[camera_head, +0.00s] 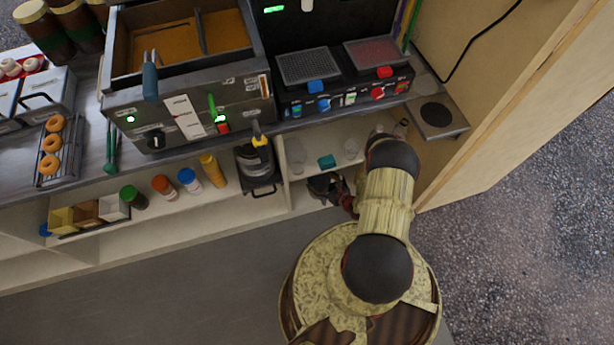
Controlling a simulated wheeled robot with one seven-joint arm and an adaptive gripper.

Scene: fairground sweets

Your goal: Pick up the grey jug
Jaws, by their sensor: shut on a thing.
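My gripper (338,188) is low at the shelf opening, to the left of my arm's elbow. It is small, dark and partly hidden by my arm. It is shut on a dark grey rounded thing, which appears to be the grey jug (320,183), at the front edge of the lower shelf. The jug's handle and the fingertips cannot be made out clearly. I cannot tell whether the jug touches the shelf.
Clear glass vessels (296,155) and a teal block (326,161) stand on the shelf behind. A dark pot-like container (257,168) and several bottles (189,180) are to the left. The counter with a fryer (190,112) overhangs the shelf; a wooden panel (510,110) closes the right.

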